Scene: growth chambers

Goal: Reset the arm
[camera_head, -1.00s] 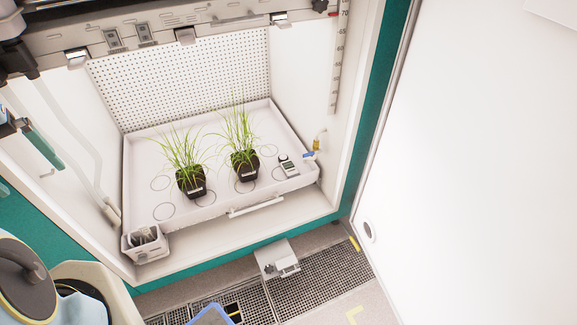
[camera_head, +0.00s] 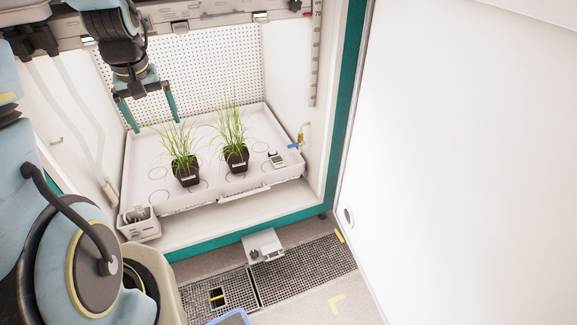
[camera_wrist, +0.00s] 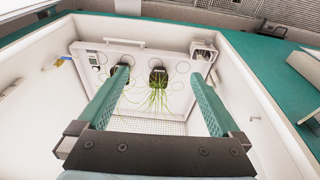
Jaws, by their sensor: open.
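My gripper (camera_head: 154,113) hangs in the upper left of the head view, in front of the perforated back wall of the growth chamber. Its two green fingers point down and stand wide apart with nothing between them. In the wrist view the open fingers (camera_wrist: 155,104) frame the chamber from above. Two grassy plants in black pots, one on the left (camera_head: 186,170) and one on the right (camera_head: 236,157), stand upright on the white tray (camera_head: 140,172). The gripper is apart from both plants, above and to the left of them in the head view.
A small meter (camera_head: 277,160) lies at the tray's right side, near a blue-and-yellow fitting (camera_head: 298,144). A grey bin (camera_head: 139,227) hangs at the front left corner. A white door (camera_head: 460,180) stands open at right. A grey device (camera_head: 263,246) is below the chamber.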

